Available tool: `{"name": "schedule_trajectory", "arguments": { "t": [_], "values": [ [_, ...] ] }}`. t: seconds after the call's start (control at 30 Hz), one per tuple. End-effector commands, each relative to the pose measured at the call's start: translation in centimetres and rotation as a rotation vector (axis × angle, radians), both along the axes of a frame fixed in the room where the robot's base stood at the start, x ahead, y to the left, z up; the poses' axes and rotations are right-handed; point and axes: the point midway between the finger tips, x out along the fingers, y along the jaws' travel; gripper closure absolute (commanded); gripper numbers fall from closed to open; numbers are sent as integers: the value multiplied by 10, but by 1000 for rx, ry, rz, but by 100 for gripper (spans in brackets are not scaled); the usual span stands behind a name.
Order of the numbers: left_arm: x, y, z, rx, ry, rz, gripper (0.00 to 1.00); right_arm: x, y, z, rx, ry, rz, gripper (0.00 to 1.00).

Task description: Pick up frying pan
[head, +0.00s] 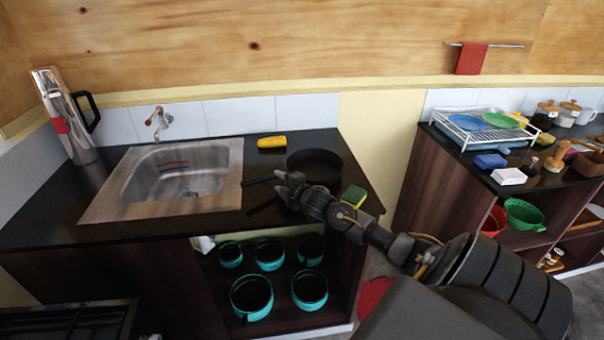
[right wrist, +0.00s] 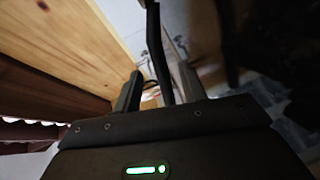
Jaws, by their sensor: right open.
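The black frying pan (head: 316,162) sits on the dark counter to the right of the sink. Its dark handle (head: 258,181) points left. A second dark strip lies just below it on the counter, and I cannot tell what it is. My right gripper (head: 281,186) reaches in from the right at the pan's near left side and covers part of the handle. In the right wrist view, a dark bar (right wrist: 158,50), seemingly the handle, runs between the two open fingers (right wrist: 158,88). My left gripper is not in view.
A steel sink (head: 183,170) lies left of the pan. A yellow object (head: 271,142) is behind it, and a green-topped sponge (head: 354,195) is near the counter's right edge. Teal pots (head: 252,294) stand on the shelf below. A second counter with a dish rack (head: 475,128) is right.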

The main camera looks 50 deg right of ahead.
Motion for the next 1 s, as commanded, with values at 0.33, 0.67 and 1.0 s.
{"name": "schedule_trajectory", "arguments": {
  "t": [0.33,0.67,1.0],
  "values": [
    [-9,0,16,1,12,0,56,43,-3,-5,2,-1,-1,58],
    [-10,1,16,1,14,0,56,48,-3,-8,0,-1,2,58],
    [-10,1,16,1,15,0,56,48,-4,-8,0,0,2,100]
  ]
}}
